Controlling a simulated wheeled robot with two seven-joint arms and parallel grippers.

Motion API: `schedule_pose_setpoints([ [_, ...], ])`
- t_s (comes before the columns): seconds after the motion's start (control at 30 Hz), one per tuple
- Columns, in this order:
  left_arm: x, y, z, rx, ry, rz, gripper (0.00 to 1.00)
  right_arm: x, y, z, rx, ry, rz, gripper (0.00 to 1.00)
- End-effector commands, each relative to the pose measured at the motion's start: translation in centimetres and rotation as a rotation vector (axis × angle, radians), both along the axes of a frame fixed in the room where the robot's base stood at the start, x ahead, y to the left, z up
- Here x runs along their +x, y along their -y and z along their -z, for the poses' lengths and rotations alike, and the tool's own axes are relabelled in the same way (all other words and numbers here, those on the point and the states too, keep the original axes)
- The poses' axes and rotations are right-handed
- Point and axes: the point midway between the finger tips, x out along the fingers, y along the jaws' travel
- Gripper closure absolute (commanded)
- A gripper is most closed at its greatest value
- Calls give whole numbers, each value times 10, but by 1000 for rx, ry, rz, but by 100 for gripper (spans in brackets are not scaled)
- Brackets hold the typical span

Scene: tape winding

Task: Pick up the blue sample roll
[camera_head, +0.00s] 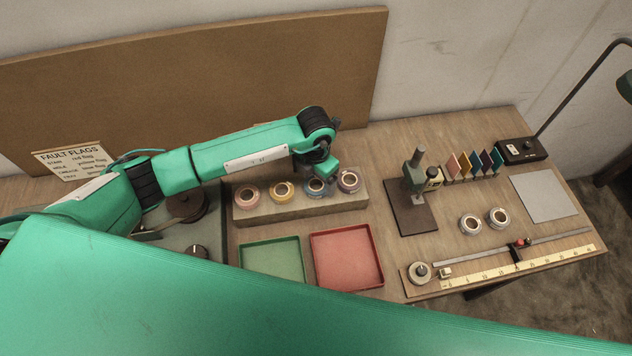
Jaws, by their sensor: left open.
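The blue sample roll (314,188) sits on a grey-brown block (300,207), third from the left in a row of rolls. My left gripper (321,174) is open, pointing down right at the blue roll and hiding part of it. I cannot tell whether its fingers touch the roll or are just above it. My right gripper is not in view.
A pink roll (246,196), a yellow roll (282,191) and a purple roll (348,181) share the block. A green tray (272,241) and a red tray (347,228) lie in front. A tool stand (417,219) stands to the right. A tan board (200,70) rises behind.

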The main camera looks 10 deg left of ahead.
Motion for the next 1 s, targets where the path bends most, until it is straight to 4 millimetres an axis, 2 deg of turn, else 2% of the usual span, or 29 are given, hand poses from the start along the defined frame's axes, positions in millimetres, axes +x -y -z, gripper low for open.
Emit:
schedule_pose_setpoints([
  [0.03,-2,2,2,-1,-3,0,15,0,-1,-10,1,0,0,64],
  [0.2,-1,1,22,0,-1,-1,15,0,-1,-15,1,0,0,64],
  [0.47,0,1,27,-1,1,1,15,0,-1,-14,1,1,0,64],
  [0.57,0,1,27,-1,1,1,31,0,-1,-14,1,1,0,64],
  [0.73,0,1,26,-1,1,0,63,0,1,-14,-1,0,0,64],
  [1.0,0,1,26,-1,1,0,63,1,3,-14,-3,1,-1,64],
])
